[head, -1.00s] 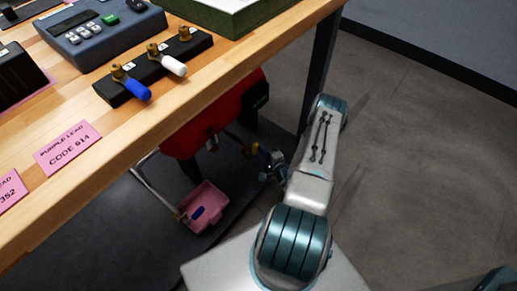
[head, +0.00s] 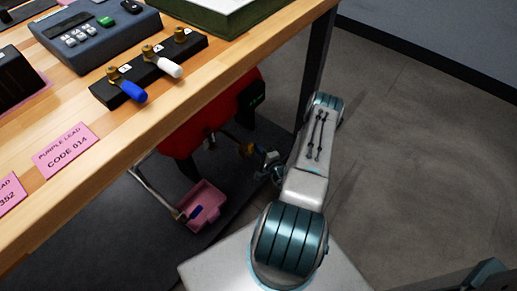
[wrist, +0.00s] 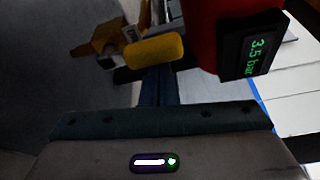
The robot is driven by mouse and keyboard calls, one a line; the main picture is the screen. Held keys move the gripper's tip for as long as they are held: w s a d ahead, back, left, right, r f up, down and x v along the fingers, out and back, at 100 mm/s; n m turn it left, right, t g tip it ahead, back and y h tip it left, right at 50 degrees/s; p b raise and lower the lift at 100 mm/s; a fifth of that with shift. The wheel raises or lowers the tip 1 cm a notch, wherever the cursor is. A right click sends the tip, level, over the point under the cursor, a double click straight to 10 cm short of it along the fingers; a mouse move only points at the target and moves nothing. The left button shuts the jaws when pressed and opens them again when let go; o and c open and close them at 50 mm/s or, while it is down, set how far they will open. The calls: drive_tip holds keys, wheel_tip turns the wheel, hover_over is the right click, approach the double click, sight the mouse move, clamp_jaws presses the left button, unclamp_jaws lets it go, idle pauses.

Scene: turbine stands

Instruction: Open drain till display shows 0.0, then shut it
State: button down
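The display (wrist: 256,49) on the red tank reads 3.5 bar in green in the wrist view; in the head view it is the small dark box (head: 251,98) on the tank's right end, unreadable. A yellow drain handle (wrist: 155,50) on a brass valve (wrist: 98,40) lies across the upper middle of the wrist view. The handle (head: 246,149) is tiny in the head view, below the tank (head: 195,136). My gripper (wrist: 160,86) looks shut, its dark fingers side by side, with the tips close to the handle; I cannot tell whether they touch it.
The wooden bench (head: 120,140) overhangs the tank, its dark leg (head: 318,65) close to my arm. A pink tray (head: 204,205) sits below the tank. Blue (head: 132,92) and white (head: 168,68) levers stand on the bench.

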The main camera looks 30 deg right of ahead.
drive_tip(key=d+b, duration=0.1)
drive_tip(key=d, duration=0.3)
drive_tip(key=s+p, duration=0.1)
drive_tip(key=s, duration=0.7)
drive_tip(key=shift+s+p, duration=0.35)
drive_tip(key=shift+p, duration=0.05)
drive_tip(key=shift+a, duration=0.15)
